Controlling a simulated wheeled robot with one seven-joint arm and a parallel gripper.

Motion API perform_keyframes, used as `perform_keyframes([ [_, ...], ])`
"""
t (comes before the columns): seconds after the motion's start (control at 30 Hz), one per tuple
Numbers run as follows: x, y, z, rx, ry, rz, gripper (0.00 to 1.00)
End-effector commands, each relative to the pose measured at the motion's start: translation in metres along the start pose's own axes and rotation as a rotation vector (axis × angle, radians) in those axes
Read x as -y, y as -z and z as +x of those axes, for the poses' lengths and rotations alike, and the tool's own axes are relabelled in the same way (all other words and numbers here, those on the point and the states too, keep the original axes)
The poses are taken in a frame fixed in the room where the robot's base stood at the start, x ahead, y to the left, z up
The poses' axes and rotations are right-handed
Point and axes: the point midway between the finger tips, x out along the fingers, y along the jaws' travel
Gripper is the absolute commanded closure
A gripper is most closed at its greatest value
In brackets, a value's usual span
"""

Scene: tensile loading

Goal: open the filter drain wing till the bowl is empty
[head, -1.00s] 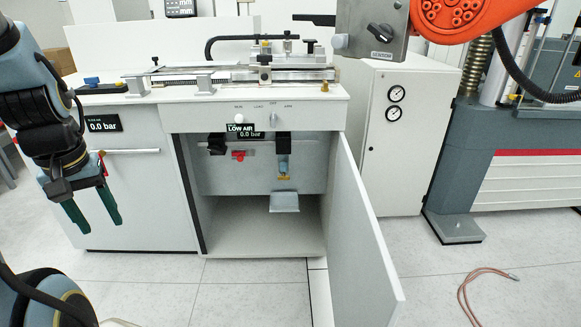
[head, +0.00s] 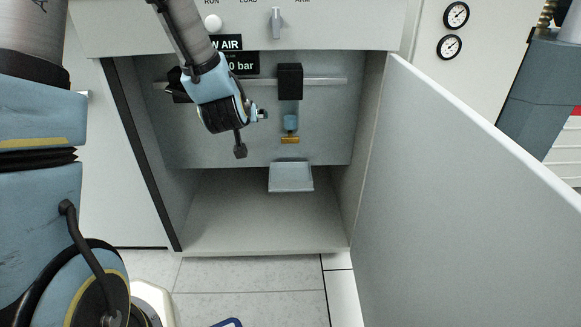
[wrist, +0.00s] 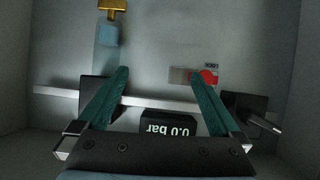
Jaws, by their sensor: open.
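The filter hangs on the back wall of the open cabinet in the head view, with a black head (head: 290,80) and a bluish bowl (head: 291,122). The brass drain wing (head: 290,139) sits crosswise under the bowl. In the wrist view, which is upside down, the wing (wrist: 113,6) and bowl (wrist: 109,34) are at the top left. My gripper (wrist: 159,74) is open and empty, its green fingers spread. The wing lies beyond the left fingertip, apart from it. In the head view my gripper (head: 258,115) is left of the bowl, mostly hidden by my wrist. I cannot tell the liquid level.
A grey tray (head: 291,178) is below the wing. The cabinet door (head: 470,190) stands open at the right. A pressure display (head: 243,63) is above my wrist. A red handle (wrist: 209,77) is near the right finger. The cabinet floor (head: 260,220) is clear.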

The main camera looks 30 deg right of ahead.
Motion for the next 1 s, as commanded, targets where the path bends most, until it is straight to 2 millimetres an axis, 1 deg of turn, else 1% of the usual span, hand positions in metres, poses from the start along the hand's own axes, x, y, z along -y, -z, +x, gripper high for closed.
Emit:
perform_keyframes([
  [0.03, -0.015, -0.031, 0.021, -0.043, -0.010, 0.007, 0.00],
  [0.1, -0.033, -0.046, 0.035, -0.114, -0.012, 0.013, 0.00],
  [0.2, -0.057, -0.070, 0.051, -0.213, -0.008, 0.019, 0.00],
  [0.33, -0.083, -0.098, 0.064, -0.327, 0.006, 0.023, 0.00],
  [0.4, -0.093, -0.110, 0.067, -0.376, 0.017, 0.023, 0.00],
  [0.5, -0.103, -0.121, 0.068, -0.431, 0.031, 0.025, 0.00],
  [0.63, -0.111, -0.128, 0.067, -0.471, 0.043, 0.025, 0.00],
  [0.77, -0.112, -0.126, 0.071, -0.483, 0.049, 0.025, 0.00],
  [0.87, -0.111, -0.119, 0.082, -0.485, 0.052, 0.023, 0.00],
  [1.0, -0.109, -0.108, 0.106, -0.485, 0.052, 0.021, 0.00],
])
